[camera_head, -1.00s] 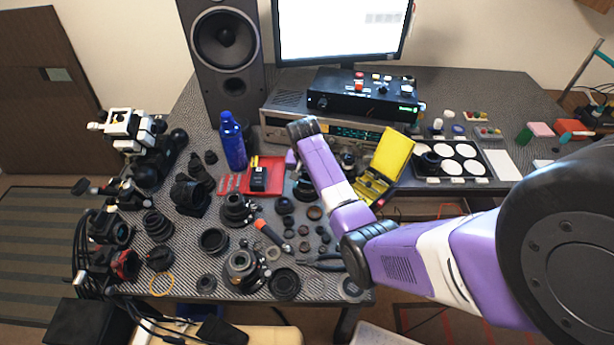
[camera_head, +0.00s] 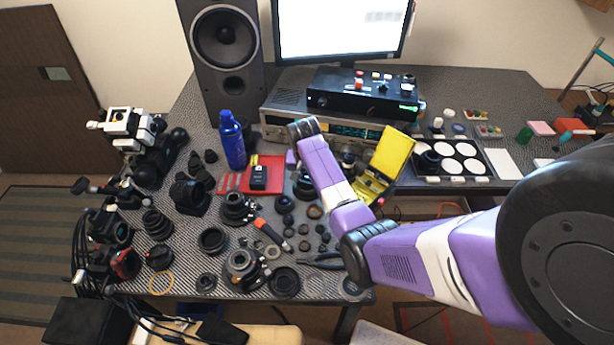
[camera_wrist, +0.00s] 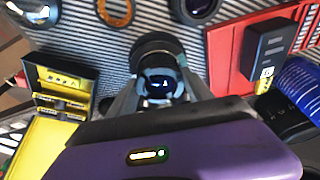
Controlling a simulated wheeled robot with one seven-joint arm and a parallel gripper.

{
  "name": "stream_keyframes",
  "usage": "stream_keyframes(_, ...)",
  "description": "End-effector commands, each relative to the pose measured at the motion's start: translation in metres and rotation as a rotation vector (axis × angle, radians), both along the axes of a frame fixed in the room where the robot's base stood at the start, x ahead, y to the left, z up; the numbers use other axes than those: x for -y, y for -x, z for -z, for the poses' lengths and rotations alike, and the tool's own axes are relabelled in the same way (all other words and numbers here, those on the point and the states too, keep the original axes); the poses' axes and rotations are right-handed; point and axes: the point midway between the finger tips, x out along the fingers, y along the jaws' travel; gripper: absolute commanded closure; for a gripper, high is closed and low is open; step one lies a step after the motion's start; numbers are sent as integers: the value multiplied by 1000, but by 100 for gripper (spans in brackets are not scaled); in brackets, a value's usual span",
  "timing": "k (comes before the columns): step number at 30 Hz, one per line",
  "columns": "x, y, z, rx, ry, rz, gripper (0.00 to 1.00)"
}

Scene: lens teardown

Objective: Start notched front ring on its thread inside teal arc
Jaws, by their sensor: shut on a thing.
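In the wrist view, my gripper (camera_wrist: 166,88) points down at the table with its two grey fingers close on either side of a round part with blue-reflecting glass (camera_wrist: 160,82). A dark ring (camera_wrist: 157,43) shows just beyond the fingertips, around or against that part. I cannot tell which is gripped, whether the two touch, or where the ring's notches are. In the head view, my purple arm reaches over the table and hides most of the gripper. A dark lens body (camera_head: 305,186) stands below the arm's end.
A red tray (camera_head: 243,187) with a black box (camera_head: 259,177) lies beside the lens. A yellow open case (camera_head: 388,160) stands to the right, and a blue bottle (camera_head: 232,140) behind. Several loose rings and an orange-handled tool (camera_head: 268,231) lie in front.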

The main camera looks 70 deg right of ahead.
Motion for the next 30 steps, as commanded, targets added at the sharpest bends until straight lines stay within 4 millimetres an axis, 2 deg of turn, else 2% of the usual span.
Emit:
stream_keyframes(7,0,0,0,0,0,0,86)
stream_keyframes(8,0,0,0,0,0,0,35)
stream_keyframes(11,0,0,0,0,0,0,16)
stream_keyframes(22,-1,0,-3,2,2,0,16)
stream_keyframes(26,-4,0,-16,3,2,-1,16)
stream_keyframes(30,-10,2,-38,3,3,-1,16)
